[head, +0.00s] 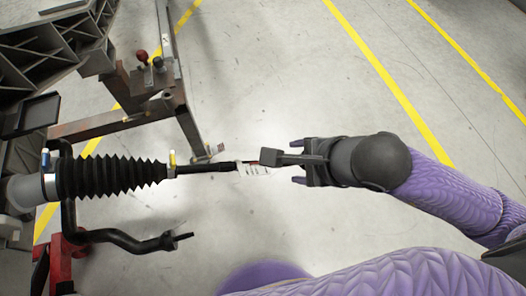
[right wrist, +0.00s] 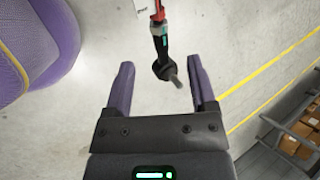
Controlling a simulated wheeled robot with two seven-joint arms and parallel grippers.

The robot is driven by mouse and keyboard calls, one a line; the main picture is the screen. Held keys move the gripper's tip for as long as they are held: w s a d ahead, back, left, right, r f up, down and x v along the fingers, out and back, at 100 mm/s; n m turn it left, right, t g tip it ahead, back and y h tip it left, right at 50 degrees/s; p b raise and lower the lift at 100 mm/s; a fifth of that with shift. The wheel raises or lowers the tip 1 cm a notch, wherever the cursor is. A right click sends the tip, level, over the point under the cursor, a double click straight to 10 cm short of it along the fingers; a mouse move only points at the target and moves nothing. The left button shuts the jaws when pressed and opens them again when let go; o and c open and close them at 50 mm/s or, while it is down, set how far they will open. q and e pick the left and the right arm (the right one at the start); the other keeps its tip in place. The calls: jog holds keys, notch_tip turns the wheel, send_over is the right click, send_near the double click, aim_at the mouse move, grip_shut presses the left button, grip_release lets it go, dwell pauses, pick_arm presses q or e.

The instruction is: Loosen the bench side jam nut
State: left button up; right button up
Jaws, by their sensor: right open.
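A dark rod (head: 208,168) runs right from a ribbed black boot (head: 110,177) and carries a white tag (head: 254,169). In the right wrist view its end shows a red piece (right wrist: 157,14), a black sleeve with teal marks (right wrist: 160,42), a wider black piece (right wrist: 161,69) and a grey stub. I cannot tell which part is the jam nut. My right gripper (head: 299,162) is open and empty to the right of the rod. In the right wrist view, the rod end appears between its fingertips (right wrist: 160,72); contact is not visible. My left gripper is out of view.
A curved black bar (head: 125,241) lies below the boot. A metal stand (head: 110,124) with a red-knobbed lever (head: 142,57) stands behind at upper left. A red support (head: 66,262) is at lower left. Shelving with boxes (right wrist: 297,144) is at right in the wrist view. Open floor lies beyond.

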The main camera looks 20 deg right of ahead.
jog(key=b+x, duration=0.6)
jog(key=x, duration=0.3)
jog(key=shift+s, duration=0.15)
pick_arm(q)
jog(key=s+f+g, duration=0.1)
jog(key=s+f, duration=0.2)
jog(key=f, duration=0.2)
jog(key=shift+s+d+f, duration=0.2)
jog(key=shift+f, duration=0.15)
